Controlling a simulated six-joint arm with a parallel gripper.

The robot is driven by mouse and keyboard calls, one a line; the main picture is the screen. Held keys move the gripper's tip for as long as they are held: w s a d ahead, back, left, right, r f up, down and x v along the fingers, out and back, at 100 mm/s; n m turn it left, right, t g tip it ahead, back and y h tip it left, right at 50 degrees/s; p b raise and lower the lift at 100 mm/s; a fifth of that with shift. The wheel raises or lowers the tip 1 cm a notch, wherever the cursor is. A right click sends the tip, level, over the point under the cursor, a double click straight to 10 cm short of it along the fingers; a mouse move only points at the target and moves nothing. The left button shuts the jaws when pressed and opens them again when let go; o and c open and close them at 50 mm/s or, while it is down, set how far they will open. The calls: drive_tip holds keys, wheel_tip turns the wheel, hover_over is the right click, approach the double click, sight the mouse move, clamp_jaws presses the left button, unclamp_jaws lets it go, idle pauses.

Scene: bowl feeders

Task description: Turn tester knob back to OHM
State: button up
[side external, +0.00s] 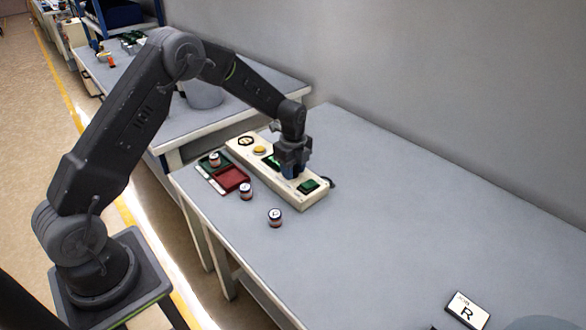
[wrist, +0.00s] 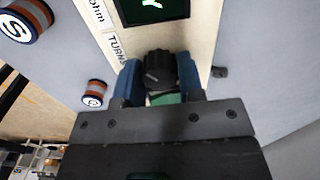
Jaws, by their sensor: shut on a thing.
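The tester (side external: 240,152) is a long cream box on the table, with a yellow button, a dark round dial and green displays on top. In the wrist view its cream face (wrist: 207,30) carries "ohm" and "TURNS" labels on the left and a dark display (wrist: 150,10) with a green sign. The black tester knob (wrist: 160,68) sits between the two blue fingers of my gripper (wrist: 160,80). My gripper is shut on it, one finger on each side. In the side view my gripper (side external: 291,170) hides the knob. I cannot tell which label the knob points to.
A green tray (side external: 203,168) with a small banded cylinder and a red tray (side external: 232,179) lie beside the tester. Two more cylinders (side external: 246,191) (side external: 275,217) stand in front. An "R" card (side external: 467,310) lies at the near right. The table's right side is mostly clear.

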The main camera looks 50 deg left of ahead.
drive_tip(key=shift+c, duration=0.7)
drive_tip(key=shift+n, duration=0.3)
drive_tip(key=n, duration=0.3)
drive_tip(key=shift+n, duration=0.3)
drive_tip(key=n, duration=0.4)
drive_tip(key=shift+n, duration=0.3)
drive_tip(key=n, duration=0.9)
